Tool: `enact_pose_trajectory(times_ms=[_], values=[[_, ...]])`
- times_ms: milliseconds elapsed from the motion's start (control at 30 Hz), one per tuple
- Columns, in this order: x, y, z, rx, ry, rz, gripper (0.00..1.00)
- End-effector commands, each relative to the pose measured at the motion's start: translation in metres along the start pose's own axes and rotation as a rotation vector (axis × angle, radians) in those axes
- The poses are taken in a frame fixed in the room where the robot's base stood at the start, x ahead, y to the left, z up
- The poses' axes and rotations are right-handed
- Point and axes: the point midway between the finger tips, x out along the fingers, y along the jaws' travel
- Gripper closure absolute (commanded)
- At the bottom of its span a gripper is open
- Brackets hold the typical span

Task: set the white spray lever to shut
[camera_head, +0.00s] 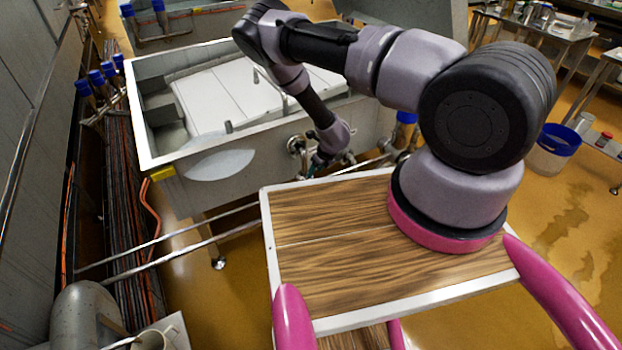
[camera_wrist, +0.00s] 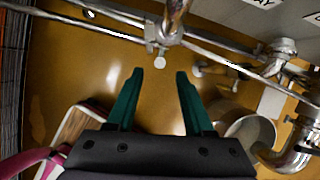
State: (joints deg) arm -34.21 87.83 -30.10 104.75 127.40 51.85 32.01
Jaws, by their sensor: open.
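My gripper (camera_wrist: 157,74) is open, with two dark green fingers apart and nothing between them. In the head view, it is at the front of the steel sink tank (camera_head: 215,185), low beside the valves, mostly hidden by my wrist. In the wrist view, the fingers point toward the pipes under the tank, with the floor behind. A round valve fitting (camera_head: 297,145) shows left of my wrist.
Steel rails (camera_wrist: 100,28) cross in front of the fingers. A bent steel pipe (camera_wrist: 300,150) and a grey round vessel (camera_wrist: 250,128) stand to the right. A blue-rimmed bucket (camera_head: 556,148) is at the right. The orange floor (camera_head: 230,290) is open left of my base.

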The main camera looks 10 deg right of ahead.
Motion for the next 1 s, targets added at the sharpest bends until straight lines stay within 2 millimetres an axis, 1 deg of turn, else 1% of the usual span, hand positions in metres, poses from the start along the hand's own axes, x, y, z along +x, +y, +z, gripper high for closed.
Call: enact_pose_trajectory(times_ms=[33, 100, 300, 400, 500, 767, 800, 867, 900, 1000], values=[[0.011, 0.0, -0.001, -0.002, 0.002, 0.001, 0.48], [0.025, 0.001, -0.001, -0.003, 0.001, 0.002, 0.48], [0.055, 0.001, 0.0, -0.001, -0.001, 0.002, 0.48], [0.063, 0.0, 0.0, -0.001, 0.0, 0.001, 0.48], [0.067, 0.001, 0.0, 0.0, 0.0, 0.001, 0.48], [0.068, 0.001, 0.0, 0.0, 0.0, 0.001, 0.48], [0.067, 0.001, 0.0, 0.0, 0.0, 0.001, 0.63], [0.067, 0.001, 0.0, 0.0, 0.0, 0.001, 0.86], [0.067, 0.001, 0.0, 0.0, 0.0, 0.001, 1.0], [0.067, 0.001, 0.0, 0.0, 0.0, 0.001, 1.0]])
